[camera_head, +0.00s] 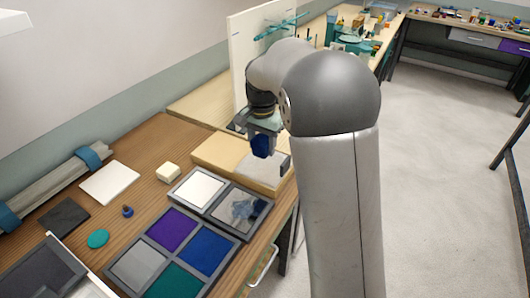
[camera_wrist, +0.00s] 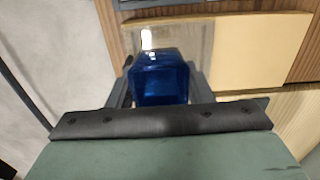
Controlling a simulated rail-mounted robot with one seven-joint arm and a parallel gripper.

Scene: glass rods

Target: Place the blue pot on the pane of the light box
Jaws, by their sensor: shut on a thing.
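The blue pot (camera_head: 262,146) is held between the fingers of my gripper (camera_head: 268,148), which is shut on it. In the wrist view the pot (camera_wrist: 160,78) is dark blue and glassy, with a finger on either side. The light box (camera_head: 212,152) is a low pale wooden box on the table's right edge, with a greyish pane (camera_head: 262,171) at its right end. The pot appears above the pane, though the exact gap cannot be told. In the wrist view the pot overlaps the lower left of the pane (camera_wrist: 195,38) and hides part of it.
A grey-framed tray of coloured panes (camera_head: 164,231) and a two-part tray (camera_head: 183,203) lie in front of the light box. A cream block (camera_head: 168,173) and a small blue stoppered thing (camera_head: 127,211) stand nearby. An upright white board (camera_head: 238,60) rises behind.

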